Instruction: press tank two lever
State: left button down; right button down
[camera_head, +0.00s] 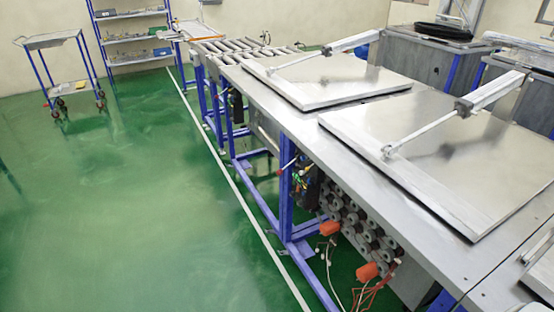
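Two flat metal tank lids lie closed on the long steel bench, a farther one (325,78) and a nearer one (450,155). Each has a pneumatic arm, the farther arm (350,42) and the nearer arm (490,92), joined to its top. A small lever-like part with a reddish end (284,169) sticks out on the bench's left side, below the edge. Two orange parts, one (329,228) and another (367,271), sit lower near the pipes. No label shows which is tank two. Neither of my grippers is in view.
Open green floor (130,200) with a white line (245,205) runs along the bench's left side. Blue legs (286,195) and loose hoses stand below the bench. A trolley (52,40) and a shelf rack (135,35) are at the back left. Part of another lid (540,275) shows at lower right.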

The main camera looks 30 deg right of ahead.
aim_at(279, 172)
jog(key=i+l+z, duration=0.1)
jog(key=i+z, duration=0.75)
jog(key=i+j+z, duration=0.2)
jog(key=i+z, duration=0.2)
jog(key=i+j+z, duration=0.3)
jog(key=z, duration=0.15)
jog(key=i, duration=0.05)
